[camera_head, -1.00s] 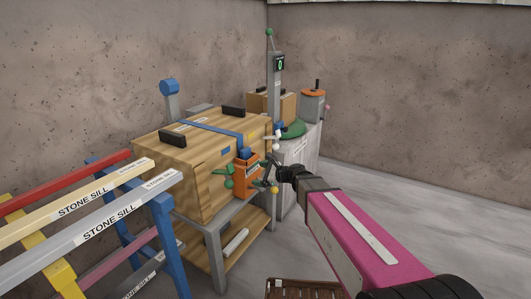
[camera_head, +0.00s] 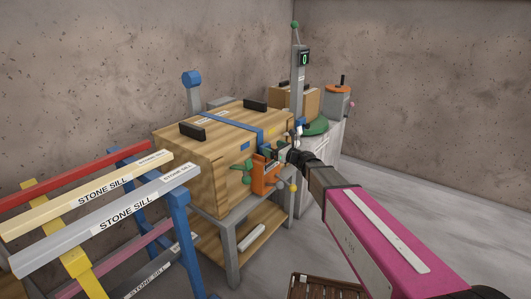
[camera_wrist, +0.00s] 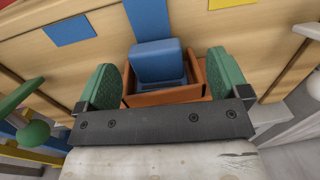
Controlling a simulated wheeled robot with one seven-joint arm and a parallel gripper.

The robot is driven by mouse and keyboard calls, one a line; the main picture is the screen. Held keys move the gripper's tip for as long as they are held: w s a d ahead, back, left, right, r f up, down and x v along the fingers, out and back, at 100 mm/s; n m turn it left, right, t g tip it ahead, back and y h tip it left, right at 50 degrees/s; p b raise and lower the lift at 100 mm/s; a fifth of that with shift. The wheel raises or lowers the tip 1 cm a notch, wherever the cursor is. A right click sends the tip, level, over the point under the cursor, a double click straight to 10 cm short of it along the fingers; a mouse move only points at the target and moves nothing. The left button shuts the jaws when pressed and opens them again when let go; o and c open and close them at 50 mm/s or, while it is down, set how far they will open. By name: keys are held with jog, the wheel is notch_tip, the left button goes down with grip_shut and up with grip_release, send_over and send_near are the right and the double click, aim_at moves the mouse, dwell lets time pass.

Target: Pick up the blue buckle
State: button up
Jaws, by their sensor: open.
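The blue buckle (camera_wrist: 158,62) is a blue block on the front of a wooden crate, at the lower end of a blue strap (camera_wrist: 150,18). In the wrist view it sits at an orange open-topped holder (camera_wrist: 165,97). My gripper (camera_wrist: 160,80) is open, with one green finger on each side of the buckle and holder; I cannot tell whether they touch. In the head view my gripper (camera_head: 276,153) is at the crate's front face, and the buckle is mostly hidden there. The orange holder (camera_head: 264,177) shows below it.
The wooden crate (camera_head: 190,165) stands on a grey-legged table (camera_head: 232,245). Stone sill bars on a coloured rack (camera_head: 120,215) are at the left. A green knobbed handle (camera_head: 240,168) sits left of the holder. A grey post with a display (camera_head: 303,80) stands behind. Open floor lies right.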

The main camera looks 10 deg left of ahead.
aim_at(267, 146)
jog(key=x, duration=0.4)
jog(key=shift+s+a, duration=0.1)
jog(key=shift+a, duration=0.4)
jog(key=c, duration=1)
jog(key=shift+r, duration=0.15)
